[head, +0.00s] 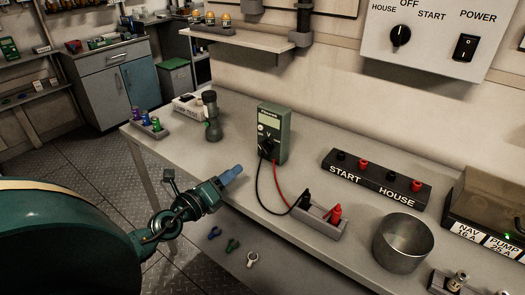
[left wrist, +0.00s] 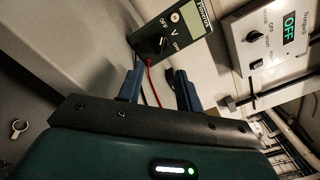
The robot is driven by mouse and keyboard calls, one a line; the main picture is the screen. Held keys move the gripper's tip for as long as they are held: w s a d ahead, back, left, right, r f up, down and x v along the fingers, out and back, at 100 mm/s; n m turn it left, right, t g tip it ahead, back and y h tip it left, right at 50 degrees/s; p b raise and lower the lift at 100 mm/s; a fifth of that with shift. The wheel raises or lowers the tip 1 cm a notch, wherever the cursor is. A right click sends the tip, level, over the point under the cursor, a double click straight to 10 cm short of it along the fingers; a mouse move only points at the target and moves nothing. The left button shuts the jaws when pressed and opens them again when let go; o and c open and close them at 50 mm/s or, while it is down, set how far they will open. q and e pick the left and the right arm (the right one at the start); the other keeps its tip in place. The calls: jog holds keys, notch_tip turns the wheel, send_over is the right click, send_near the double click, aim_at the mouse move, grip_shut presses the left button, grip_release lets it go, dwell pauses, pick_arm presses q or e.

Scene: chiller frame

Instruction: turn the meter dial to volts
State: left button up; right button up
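The green multimeter (head: 273,135) stands upright on the bench, with a pale display and a dark dial (head: 266,148) on its front. In the left wrist view the meter (left wrist: 172,35) shows tilted, with the dial (left wrist: 158,43) among the labels OFF, V and a third label. Which label the dial points to is unclear. My left gripper (head: 232,172) is in front of the meter near the bench's front edge, apart from it. In the left wrist view the two blue fingers (left wrist: 158,82) are spread with nothing between them. My right gripper is not in view.
Black and red leads (head: 279,190) run from the meter to a grey probe holder (head: 320,219). A dark flashlight (head: 211,116) stands left of the meter. A START/HOUSE terminal block (head: 375,180) and a metal cup (head: 402,243) are to the right.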

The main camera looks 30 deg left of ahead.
aim_at(261, 149)
pick_arm(q)
jog(key=w, duration=0.4)
jog(key=w+p, duration=0.1)
jog(key=w, duration=0.3)
jog(key=w+d, duration=0.1)
jog(key=w, duration=0.3)
grip_shut()
